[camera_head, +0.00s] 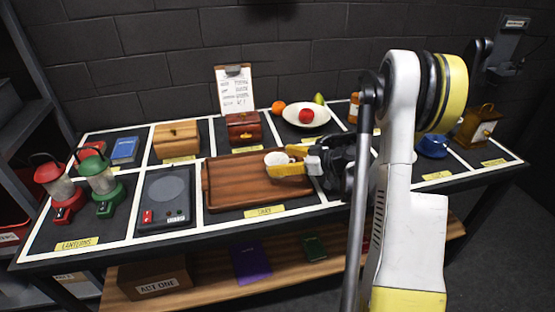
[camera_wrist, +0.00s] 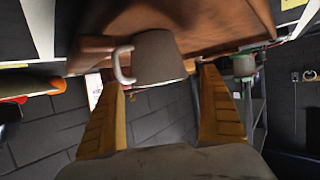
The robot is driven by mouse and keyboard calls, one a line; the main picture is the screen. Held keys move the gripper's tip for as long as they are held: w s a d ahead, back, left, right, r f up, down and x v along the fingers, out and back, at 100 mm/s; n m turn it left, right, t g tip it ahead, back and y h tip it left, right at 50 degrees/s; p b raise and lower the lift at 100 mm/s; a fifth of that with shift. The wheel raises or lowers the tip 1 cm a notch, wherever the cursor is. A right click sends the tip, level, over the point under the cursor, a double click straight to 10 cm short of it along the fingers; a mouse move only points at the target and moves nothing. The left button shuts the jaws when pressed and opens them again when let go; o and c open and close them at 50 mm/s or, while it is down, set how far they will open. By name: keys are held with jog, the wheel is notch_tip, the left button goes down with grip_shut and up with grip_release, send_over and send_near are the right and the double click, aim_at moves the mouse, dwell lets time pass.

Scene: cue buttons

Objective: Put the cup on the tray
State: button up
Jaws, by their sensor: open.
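The cup (camera_head: 274,158), whitish in the head view, is at the right part of the wooden tray (camera_head: 222,184). In the wrist view, the picture is turned over; the cup (camera_wrist: 157,55) looks grey, its base against the tray (camera_wrist: 205,22), with its handle to the left. It appears upright on the tray. My gripper (camera_head: 287,162) has yellow fingers and reaches in from the right. In the wrist view, my gripper (camera_wrist: 160,78) is open, with one finger on each side of the cup and gaps visible. The near finger partly hides the cup in the head view.
A wooden box (camera_head: 176,138) and a red-brown chest (camera_head: 244,129) stand behind the tray. A white fruit bowl (camera_head: 318,117) is behind my gripper. A dark device (camera_head: 166,196) and lanterns (camera_head: 100,183) are left. A blue object (camera_head: 433,146) is right.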

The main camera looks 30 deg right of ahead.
jog(key=p+v, duration=0.3)
jog(key=v, duration=0.7)
jog(key=s+a+r+m+g+h, duration=0.1)
jog(key=a+r+m+g, duration=0.1)
jog(key=a+r, duration=0.35)
jog(key=s+a+r+m+g+h, duration=0.1)
jog(key=a+r+g, duration=0.1)
jog(key=a, duration=0.7)
jog(key=s+a+r+m+h, duration=0.1)
jog(key=s+a+r+h, duration=0.1)
jog(key=s+a, duration=0.3)
jog(key=s+a+r+m+h, duration=0.2)
jog(key=s+a+h, duration=0.1)
jog(key=s, duration=0.8)
jog(key=shift+a+r+g, duration=0.25)
jog(key=shift+a+g, duration=0.05)
jog(key=shift+a, duration=0.6)
